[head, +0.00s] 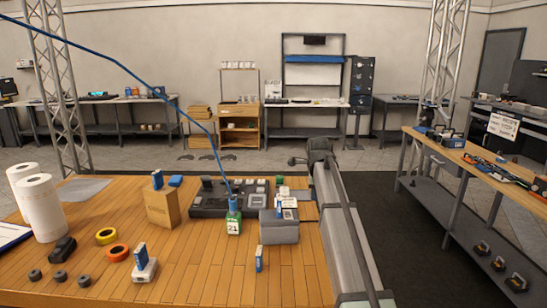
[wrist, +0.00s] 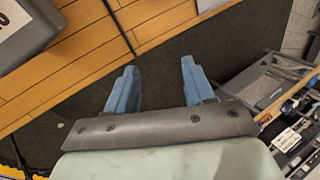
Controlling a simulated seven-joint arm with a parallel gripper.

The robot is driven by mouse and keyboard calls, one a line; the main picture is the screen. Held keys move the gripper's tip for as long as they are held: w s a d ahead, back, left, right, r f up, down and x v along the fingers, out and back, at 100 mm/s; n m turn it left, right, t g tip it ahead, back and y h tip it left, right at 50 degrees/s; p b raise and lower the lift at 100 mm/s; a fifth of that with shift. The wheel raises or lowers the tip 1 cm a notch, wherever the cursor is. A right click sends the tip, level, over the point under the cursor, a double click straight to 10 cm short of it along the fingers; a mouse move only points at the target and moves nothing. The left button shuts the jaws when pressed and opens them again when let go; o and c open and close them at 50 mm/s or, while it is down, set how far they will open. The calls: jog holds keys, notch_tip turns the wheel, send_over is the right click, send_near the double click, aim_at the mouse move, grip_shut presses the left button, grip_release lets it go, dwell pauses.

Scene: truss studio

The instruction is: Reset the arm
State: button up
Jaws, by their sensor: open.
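My gripper (wrist: 158,66) is open, with its two blue fingers spread wide apart in the wrist view. Nothing is between the fingers. Behind them in that view is dark floor, just past the edge of the wooden table (wrist: 80,60). In the head view my arm (head: 345,235) stretches from the lower right away along the table's right edge. Its fingers cannot be made out clearly there.
The wooden table (head: 190,275) holds a grey box (head: 279,232), a green-labelled bottle (head: 234,222), a dark tray (head: 207,203), a cardboard box (head: 161,208), tape rolls and paper rolls. A workbench (head: 470,158) stands at right, with dark floor between.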

jog(key=s+d+f+n+h, duration=0.1)
jog(key=d+f+n+h, duration=0.1)
jog(key=d+f, duration=0.65)
jog(key=s+d+f+n+h, duration=0.25)
jog(key=d+f, duration=0.25)
jog(key=d, duration=0.6)
jog(key=s+a+f+n+g+y, duration=0.15)
jog(key=s+f+n, duration=0.45)
jog(key=f, duration=0.9)
jog(key=s+a+f+n+g, duration=0.1)
jog(key=s+a+f+n, duration=0.15)
jog(key=s+f, duration=0.9)
jog(key=s+a+f+n+g+y, duration=0.1)
jog(key=s+a+f+n, duration=0.25)
jog(key=s+f, duration=0.7)
jog(key=s+a+f+n+g+y, duration=0.15)
jog(key=s+f+n, duration=0.25)
jog(key=s+f, duration=0.6)
jog(key=s+a+f+g, duration=0.1)
jog(key=s+a+g, duration=0.2)
jog(key=s, duration=0.9)
jog(key=s+a+f+g+y, duration=0.1)
jog(key=s+a, duration=0.4)
jog(key=s, duration=0.8)
jog(key=shift+f+g, duration=0.6)
jog(key=shift+g, duration=0.6)
jog(key=shift+m, duration=0.25)
